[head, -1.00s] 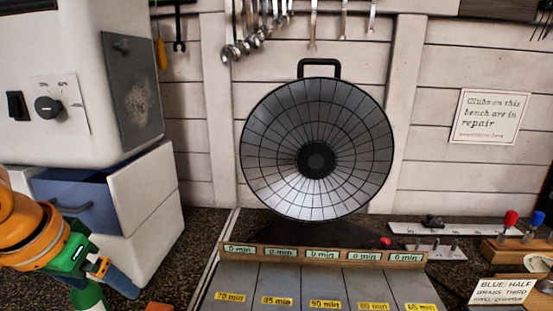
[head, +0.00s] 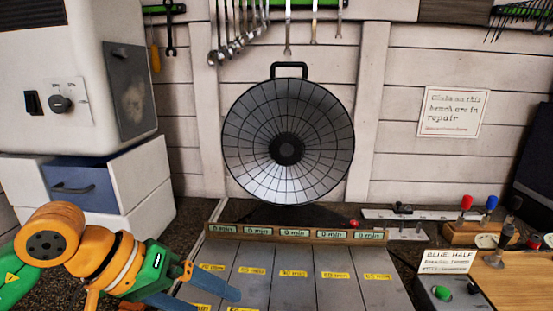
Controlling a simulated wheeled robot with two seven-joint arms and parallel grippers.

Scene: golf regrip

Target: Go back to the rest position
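My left gripper (head: 213,300) comes in low from the left in the head view. Its two blue fingers stand apart and I see nothing between them. It is over or in front of the left part of the grey sloped panel (head: 300,290) with yellow minute labels; I cannot tell if it touches. My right gripper is not in view.
A round ribbed dish heater (head: 330,150) stands behind the panel. A white cabinet with a blue drawer (head: 85,190) is at the left. At the right are a control box (head: 450,298), a sign (head: 446,262) and a wooden block with red and blue knobs (head: 470,235).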

